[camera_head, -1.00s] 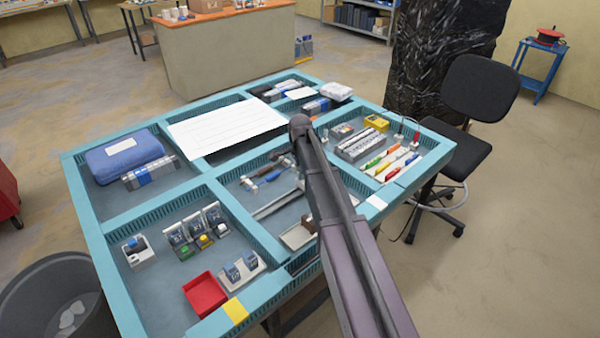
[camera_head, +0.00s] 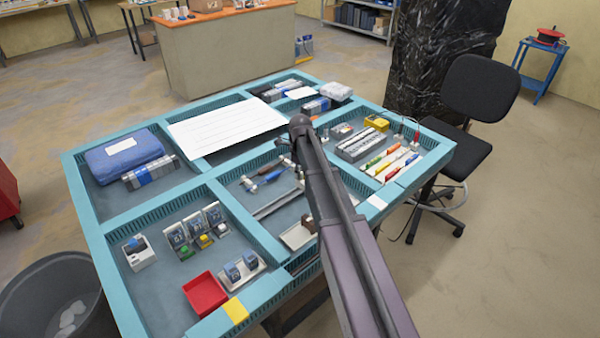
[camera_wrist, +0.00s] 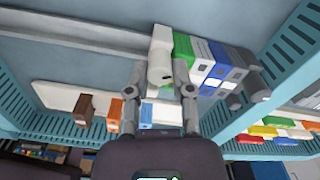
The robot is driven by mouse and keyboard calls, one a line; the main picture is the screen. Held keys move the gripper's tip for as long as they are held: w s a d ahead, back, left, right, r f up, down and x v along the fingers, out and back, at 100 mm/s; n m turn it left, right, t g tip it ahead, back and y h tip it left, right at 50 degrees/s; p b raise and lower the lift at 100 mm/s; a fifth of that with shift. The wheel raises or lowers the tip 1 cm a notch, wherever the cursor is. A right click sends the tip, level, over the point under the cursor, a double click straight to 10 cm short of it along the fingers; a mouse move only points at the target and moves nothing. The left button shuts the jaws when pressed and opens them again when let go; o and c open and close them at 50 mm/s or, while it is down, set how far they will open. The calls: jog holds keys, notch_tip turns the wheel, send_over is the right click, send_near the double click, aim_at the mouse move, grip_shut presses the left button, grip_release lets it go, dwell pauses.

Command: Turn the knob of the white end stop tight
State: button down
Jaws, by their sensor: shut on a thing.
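The white end stop (camera_wrist: 161,52) is in the wrist view, at the left end of a row of blocks on a light rail. It stands against a green block (camera_wrist: 184,48). My gripper (camera_wrist: 160,78) has one finger on each side of the end stop's near part and is shut on it. I cannot make out the knob clearly between the fingertips. In the head view my arm hides the end stop and most of my gripper.
White, blue and grey blocks (camera_wrist: 230,58) continue the row to the right. A white tray (camera_wrist: 60,95) with brown, orange and blue-white pieces lies left. Teal slotted compartment walls (camera_wrist: 295,50) rise on both sides. A red bin (camera_head: 205,293) lies in another compartment.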

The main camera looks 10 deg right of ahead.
jog(key=m, duration=0.6)
dwell(0.4)
jog(key=shift+c, duration=2.4)
grip_release()
jog(key=shift+n, duration=0.4)
